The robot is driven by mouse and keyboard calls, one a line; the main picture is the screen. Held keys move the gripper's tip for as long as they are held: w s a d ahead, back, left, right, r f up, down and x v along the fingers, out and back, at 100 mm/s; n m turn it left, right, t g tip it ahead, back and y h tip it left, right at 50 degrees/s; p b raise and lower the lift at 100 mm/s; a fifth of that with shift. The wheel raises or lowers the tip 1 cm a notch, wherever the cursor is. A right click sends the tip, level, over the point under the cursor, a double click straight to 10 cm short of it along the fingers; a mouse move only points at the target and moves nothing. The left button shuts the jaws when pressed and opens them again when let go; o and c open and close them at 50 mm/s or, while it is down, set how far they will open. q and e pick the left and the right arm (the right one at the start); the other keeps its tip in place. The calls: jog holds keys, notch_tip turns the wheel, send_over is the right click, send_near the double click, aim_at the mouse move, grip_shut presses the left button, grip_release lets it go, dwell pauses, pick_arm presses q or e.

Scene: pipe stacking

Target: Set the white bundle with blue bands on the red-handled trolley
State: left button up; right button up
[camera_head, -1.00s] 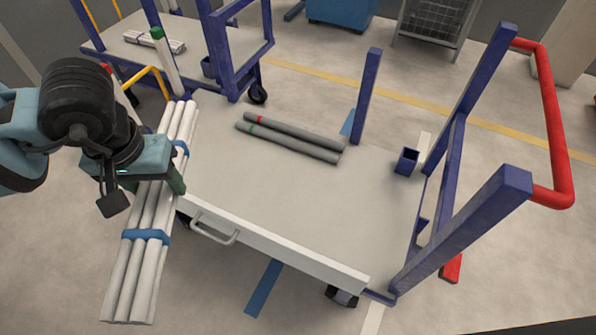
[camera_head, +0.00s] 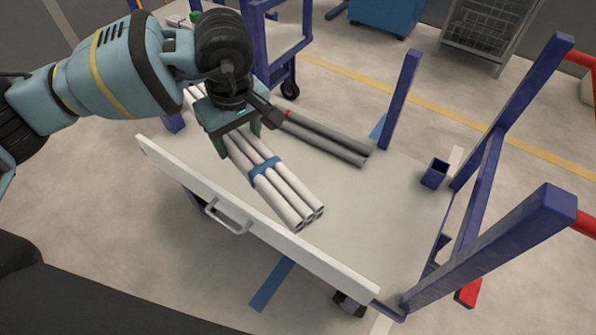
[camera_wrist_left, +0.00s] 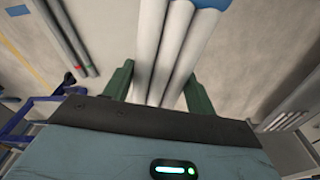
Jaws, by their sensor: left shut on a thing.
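The white bundle with blue bands (camera_head: 284,194) is over the left part of the red-handled trolley's grey deck (camera_head: 340,230). I cannot tell whether it touches the deck. My left gripper (camera_head: 240,132) is shut on the bundle from above, hiding its middle. In the left wrist view the white pipes (camera_wrist_left: 170,50) run between my left gripper's green fingers (camera_wrist_left: 158,90), with a blue band at the top edge. The trolley's red handle (camera_head: 582,222) shows at the right edge. My right gripper is not in view.
Two grey pipes (camera_head: 330,138) lie on the deck just behind the bundle. Blue posts (camera_head: 400,98) and a blue end frame (camera_head: 490,240) rise from the trolley. The deck's right half is clear. Another blue trolley (camera_head: 285,40) stands behind.

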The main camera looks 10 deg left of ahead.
pick_arm(q)
jog(key=w+f+m+h+b, duration=0.1)
jog(key=w+f+m+b, duration=0.1)
jog(key=w+f+m, duration=0.2)
jog(key=w+f+m+b, duration=0.3)
jog(key=f+m, duration=0.7)
jog(key=m, duration=0.7)
jog(key=w+a+f+m+g+h+b, duration=0.1)
jog(key=w+f+m+b, duration=0.2)
jog(key=w+f+m, duration=0.2)
jog(key=shift+f+m+h, duration=0.3)
jog(key=shift+f+m, duration=1.25)
jog(key=shift+m, duration=1.75)
